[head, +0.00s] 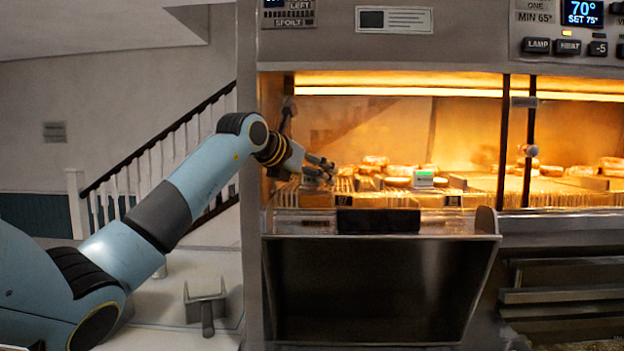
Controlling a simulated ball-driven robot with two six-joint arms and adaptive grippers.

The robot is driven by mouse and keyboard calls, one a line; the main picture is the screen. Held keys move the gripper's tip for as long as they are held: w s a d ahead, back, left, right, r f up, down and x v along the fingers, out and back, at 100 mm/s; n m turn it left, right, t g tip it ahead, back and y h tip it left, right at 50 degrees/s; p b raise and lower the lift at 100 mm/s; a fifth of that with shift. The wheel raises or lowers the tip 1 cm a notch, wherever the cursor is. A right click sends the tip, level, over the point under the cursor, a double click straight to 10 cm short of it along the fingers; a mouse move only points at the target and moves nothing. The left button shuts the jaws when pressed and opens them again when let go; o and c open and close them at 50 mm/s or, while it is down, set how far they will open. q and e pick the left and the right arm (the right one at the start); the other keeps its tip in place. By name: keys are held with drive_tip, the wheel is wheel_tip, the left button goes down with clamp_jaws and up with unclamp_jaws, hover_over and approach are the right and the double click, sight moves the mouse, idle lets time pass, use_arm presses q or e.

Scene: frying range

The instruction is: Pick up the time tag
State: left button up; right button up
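A small tag with a green top and a pale face (424,178), which looks like the time tag, stands in the lit warming bay among the food. My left gripper (326,168) reaches into the bay from the left. It is at the left end of the rack, to the left of the tag and clearly apart from it. Its dark fingers look spread, with nothing seen between them. My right gripper is out of view.
Fried pieces (375,165) lie on the wire rack (345,186) around the tag. A dark upright post (503,140) divides the bay on the right. An open metal bin (375,290) hangs below. A scoop-like tool (206,303) rests on the left counter (225,265).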

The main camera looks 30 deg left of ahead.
use_arm(q)
drive_tip(key=shift+c, duration=0.4)
drive_tip(key=c, duration=1)
drive_tip(key=shift+r, duration=0.1)
drive_tip(key=shift+c, duration=0.2)
